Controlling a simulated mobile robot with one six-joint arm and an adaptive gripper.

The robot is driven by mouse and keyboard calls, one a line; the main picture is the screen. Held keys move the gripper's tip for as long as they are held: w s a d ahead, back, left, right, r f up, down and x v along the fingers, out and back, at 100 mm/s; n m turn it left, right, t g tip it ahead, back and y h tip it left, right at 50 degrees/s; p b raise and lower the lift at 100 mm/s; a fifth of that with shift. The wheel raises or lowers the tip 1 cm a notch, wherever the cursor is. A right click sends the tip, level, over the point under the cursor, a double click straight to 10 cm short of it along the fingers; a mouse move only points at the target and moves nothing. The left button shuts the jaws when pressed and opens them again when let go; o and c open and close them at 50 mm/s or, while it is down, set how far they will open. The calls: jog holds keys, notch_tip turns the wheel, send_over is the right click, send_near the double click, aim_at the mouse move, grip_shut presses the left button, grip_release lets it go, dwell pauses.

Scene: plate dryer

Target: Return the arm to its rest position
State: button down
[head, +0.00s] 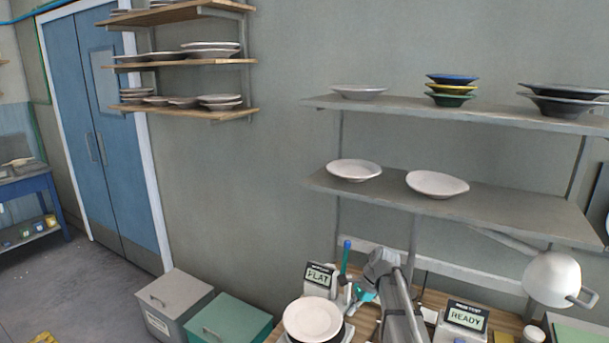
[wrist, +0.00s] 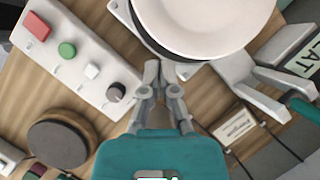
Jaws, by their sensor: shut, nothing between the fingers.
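My gripper (wrist: 166,72) shows in the wrist view with its fingers shut together and nothing between them. It hangs over the wooden bench, beside the near edge of a white plate (wrist: 200,22); I cannot tell whether it touches. In the head view my grey arm (head: 398,305) reaches over the bench, right of the same white plate (head: 312,318). The plate lies on a dark round base. The gripper's fingertips are hard to make out in the head view.
A control panel (wrist: 75,50) with red, green and white buttons and a dark knob lies left of my gripper. A display reading FLAT (head: 319,277) and one reading READY (head: 465,317) stand on the bench. A shelf (head: 470,205) with plates overhangs the bench. A lamp (head: 551,279) is at right.

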jog(key=s+d+f+n+h, duration=0.1)
jog(key=s+n+h, duration=0.1)
jog(key=s+n, duration=0.5)
jog(key=s+d+f+n+h, duration=0.1)
jog(key=s+d+n+h, duration=0.1)
jog(key=s+n, duration=0.5)
jog(key=s+h, duration=0.1)
jog(key=s, duration=0.4)
jog(key=shift+t+h, duration=0.3)
jog(key=shift+t, duration=0.1)
